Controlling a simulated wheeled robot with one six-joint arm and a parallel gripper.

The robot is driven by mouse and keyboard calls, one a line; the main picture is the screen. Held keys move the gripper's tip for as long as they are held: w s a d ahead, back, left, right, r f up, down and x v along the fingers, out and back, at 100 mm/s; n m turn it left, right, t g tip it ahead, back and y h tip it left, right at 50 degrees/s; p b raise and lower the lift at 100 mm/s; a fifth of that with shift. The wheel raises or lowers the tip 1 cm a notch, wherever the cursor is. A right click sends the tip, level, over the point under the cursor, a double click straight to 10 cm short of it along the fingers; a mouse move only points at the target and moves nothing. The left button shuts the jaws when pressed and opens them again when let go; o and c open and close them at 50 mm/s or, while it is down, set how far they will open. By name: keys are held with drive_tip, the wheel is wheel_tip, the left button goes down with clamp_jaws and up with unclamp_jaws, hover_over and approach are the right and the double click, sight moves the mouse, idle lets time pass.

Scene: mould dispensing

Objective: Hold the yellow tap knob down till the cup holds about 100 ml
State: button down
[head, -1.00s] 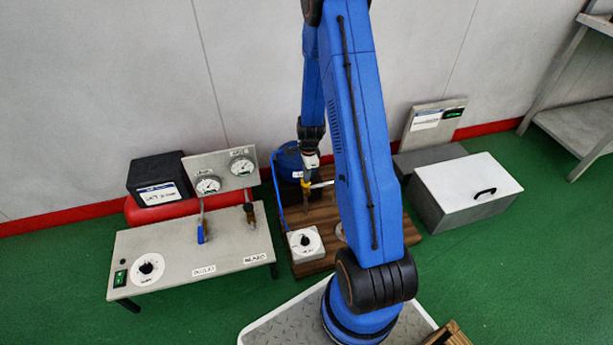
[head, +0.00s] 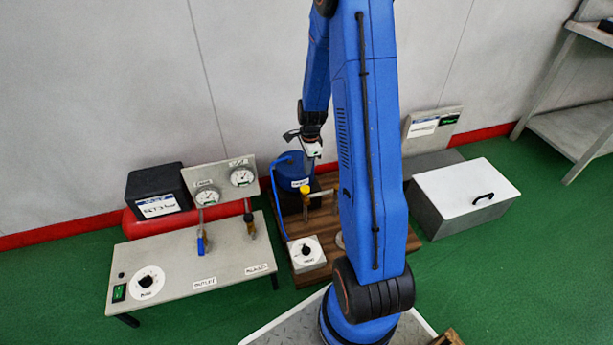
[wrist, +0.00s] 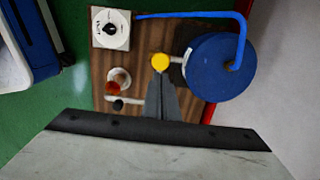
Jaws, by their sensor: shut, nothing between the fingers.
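The yellow tap knob (head: 305,189) stands upright in front of the blue tank (head: 290,203). My gripper (head: 310,163) is above the knob, with a visible gap in the head view. In the wrist view, my gripper's fingers (wrist: 160,84) are together and empty, their tips by the edge of the yellow knob (wrist: 160,63). A small round pale vessel, probably the cup (wrist: 119,77), is on the wooden board to the left of the fingers. My arm mostly covers that spot in the head view. The liquid level in it cannot be read.
The wooden board (head: 309,271) also carries a white dial box (head: 306,253). A blue hose (wrist: 190,15) runs from the tank. A grey bench with gauges (head: 190,266) is on the left. A white-lidded box (head: 466,187) stands on the right.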

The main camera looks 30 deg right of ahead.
drive_tip(key=shift+r, duration=1.75)
